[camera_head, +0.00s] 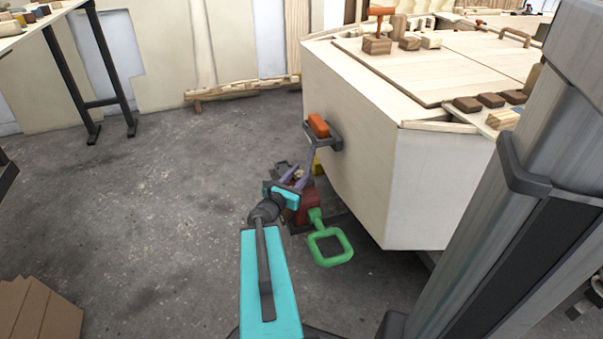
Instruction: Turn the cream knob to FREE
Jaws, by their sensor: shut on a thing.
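My gripper (296,180) is low beside the left end of the pale plywood hull (390,190). Its purple-grey fingers are shut on a small cream piece, which looks like the cream knob (299,174). Only a little of the knob shows between the fingers; the rest is hidden by my gripper and wrist. I cannot read any FREE mark or tell which way the knob points. A dark red body (306,205) sits just below the gripper, with a green square loop handle (330,246) reaching out from it.
An orange block (318,125) in a dark bracket sticks out from the hull above my gripper. A yellow piece (318,166) shows behind the fingers. Loose wooden blocks (409,43) lie on the hull top. The grey floor (170,200) to the left is open. A cardboard stack (40,310) stands lower left.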

